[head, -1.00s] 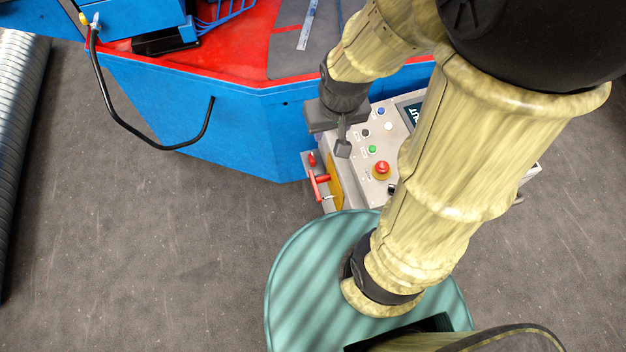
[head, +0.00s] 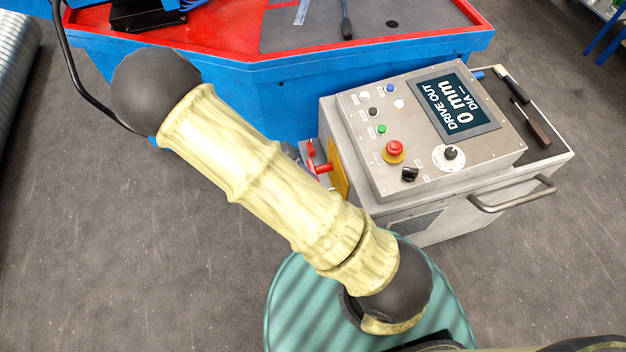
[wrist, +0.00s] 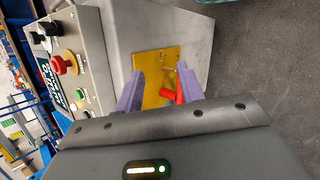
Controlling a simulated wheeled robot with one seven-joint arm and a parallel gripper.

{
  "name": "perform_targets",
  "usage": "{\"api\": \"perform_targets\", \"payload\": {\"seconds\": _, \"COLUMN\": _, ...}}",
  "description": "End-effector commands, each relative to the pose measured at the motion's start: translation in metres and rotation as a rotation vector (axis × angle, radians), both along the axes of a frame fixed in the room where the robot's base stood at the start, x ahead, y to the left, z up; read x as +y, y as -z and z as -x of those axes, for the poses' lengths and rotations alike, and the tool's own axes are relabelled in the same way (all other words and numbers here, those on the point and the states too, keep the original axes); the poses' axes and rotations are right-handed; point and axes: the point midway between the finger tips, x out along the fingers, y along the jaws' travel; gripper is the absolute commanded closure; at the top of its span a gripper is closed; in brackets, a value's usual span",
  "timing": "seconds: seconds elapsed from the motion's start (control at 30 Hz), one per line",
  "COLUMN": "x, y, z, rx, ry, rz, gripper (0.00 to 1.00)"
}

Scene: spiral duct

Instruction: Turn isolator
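The isolator is a red handle (head: 323,168) at the yellow plate (head: 339,175) on the left side of the grey control cabinet (head: 420,205). In the wrist view the red handle (wrist: 180,96) shows in front of the yellow plate (wrist: 153,68), seen between the fingers and close to the right one. My gripper (wrist: 160,72) is open, with its two purple fingers pointing at the plate. I cannot tell whether a finger touches the handle. In the head view my arm hides most of the gripper.
The cabinet's top panel has a red emergency button (head: 394,150), knobs and a screen (head: 455,106) reading "DRIVE OUT 0 mm". A metal handle (head: 512,196) sticks out in front. A blue machine table (head: 240,95) stands behind.

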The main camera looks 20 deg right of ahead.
Motion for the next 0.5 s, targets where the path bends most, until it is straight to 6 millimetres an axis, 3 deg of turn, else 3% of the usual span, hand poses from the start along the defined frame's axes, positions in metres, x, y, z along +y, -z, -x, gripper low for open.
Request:
{"api": "perform_targets", "payload": {"seconds": 0.03, "x": 0.004, "y": 0.031, "z": -0.002, "rx": 0.000, "ry": -0.034, "rz": 0.072, "gripper": 0.62}}
{"api": "perform_targets", "payload": {"seconds": 0.1, "x": 0.007, "y": 0.052, "z": -0.006, "rx": -0.014, "ry": -0.069, "rz": 0.165, "gripper": 0.62}}
{"api": "perform_targets", "payload": {"seconds": 0.33, "x": 0.028, "y": 0.113, "z": -0.023, "rx": -0.129, "ry": -0.216, "rz": 0.469, "gripper": 0.62}}
{"api": "perform_targets", "payload": {"seconds": 0.5, "x": 0.057, "y": 0.147, "z": -0.036, "rx": -0.279, "ry": -0.349, "rz": 0.677, "gripper": 0.62}}
